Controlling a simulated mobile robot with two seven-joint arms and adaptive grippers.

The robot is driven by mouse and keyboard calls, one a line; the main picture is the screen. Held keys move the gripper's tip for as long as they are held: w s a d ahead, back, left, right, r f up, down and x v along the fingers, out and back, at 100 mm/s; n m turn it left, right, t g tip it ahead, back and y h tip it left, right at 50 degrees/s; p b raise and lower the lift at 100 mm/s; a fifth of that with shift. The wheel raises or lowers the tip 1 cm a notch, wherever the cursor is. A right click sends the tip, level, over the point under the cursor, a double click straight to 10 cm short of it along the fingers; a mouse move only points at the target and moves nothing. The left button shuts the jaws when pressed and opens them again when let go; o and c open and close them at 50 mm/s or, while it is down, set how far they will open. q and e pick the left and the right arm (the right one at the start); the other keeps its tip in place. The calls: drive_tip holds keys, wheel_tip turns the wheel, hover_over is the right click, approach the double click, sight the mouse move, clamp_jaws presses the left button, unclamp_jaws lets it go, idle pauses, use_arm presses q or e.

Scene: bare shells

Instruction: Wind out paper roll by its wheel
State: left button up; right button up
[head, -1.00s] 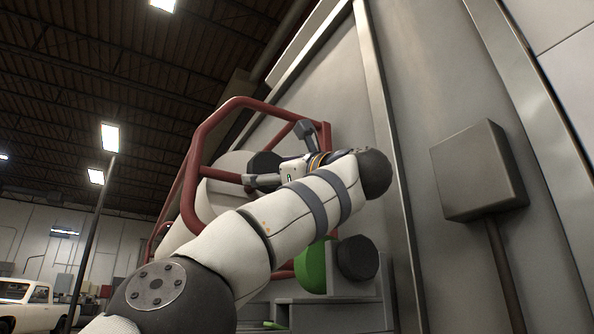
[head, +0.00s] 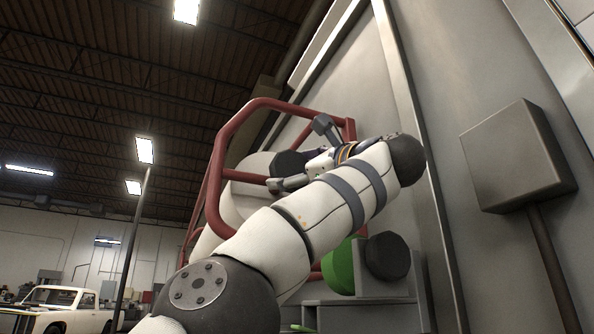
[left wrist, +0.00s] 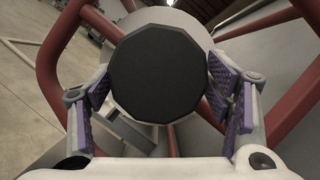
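The paper roll (head: 236,200) is a large pale cylinder inside a red tube frame, partly hidden by my left arm. Its wheel (head: 288,163) is a black disc at the roll's near end. My left gripper (head: 293,153) has its fingers spread, one above and one below the wheel. In the left wrist view the wheel (left wrist: 158,75) faces the camera between the purple finger pads, with the pale roll (left wrist: 180,20) behind it. The pads sit close to the rim on both sides; I cannot tell whether they touch. My right gripper is not in view.
The red tube frame (head: 214,170) surrounds the roll. Lower down are a green disc (head: 340,268) and another black wheel (head: 386,256). A grey wall panel stands close on the right, with a grey box (head: 517,157) on a post. A white pickup (head: 66,308) is far left.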

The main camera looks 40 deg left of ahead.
use_arm(q)
drive_tip(key=shift+o, duration=1.3)
drive_tip(key=shift+s+a, duration=0.15)
drive_tip(key=shift+a, duration=0.2)
drive_tip(key=shift+d+f, duration=0.1)
drive_tip(key=shift+d, duration=0.25)
drive_tip(key=v, duration=1.1)
drive_tip(key=shift+d, duration=0.25)
